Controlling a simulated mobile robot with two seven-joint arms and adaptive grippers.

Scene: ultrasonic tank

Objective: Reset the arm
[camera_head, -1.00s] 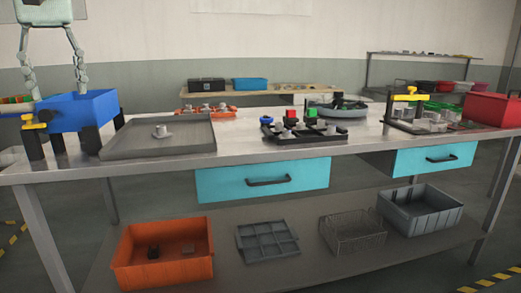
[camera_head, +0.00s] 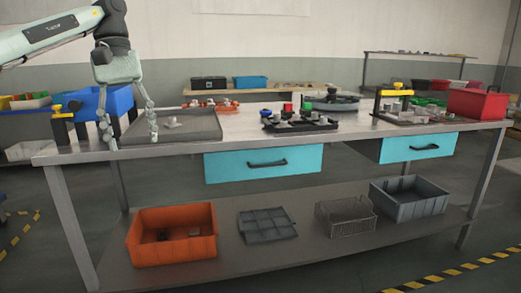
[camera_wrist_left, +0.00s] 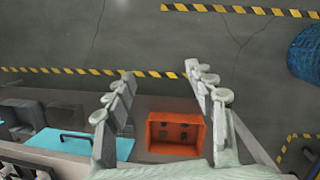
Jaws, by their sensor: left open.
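My left arm (camera_head: 45,38) comes in from the upper left in the head view. Its gripper (camera_head: 130,140) hangs with the fingers pointing down, in front of the grey tray (camera_head: 195,138) and the left part of the table. The fingers are spread apart with nothing between them. In the left wrist view the gripper (camera_wrist_left: 160,82) is also open and empty, with floor behind it. The blue tank (camera_head: 115,99) is partly hidden behind the gripper. A small light metal part (camera_head: 172,122) lies on the grey tray. My right gripper is not seen.
The table holds a black fixture (camera_head: 298,124), a red bin (camera_head: 478,104) and a yellow clamp (camera_head: 396,93). Two blue drawers (camera_head: 265,162) hang under it. The lower shelf carries an orange bin (camera_head: 172,250), a wire basket (camera_head: 345,217) and a grey bin (camera_head: 409,198).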

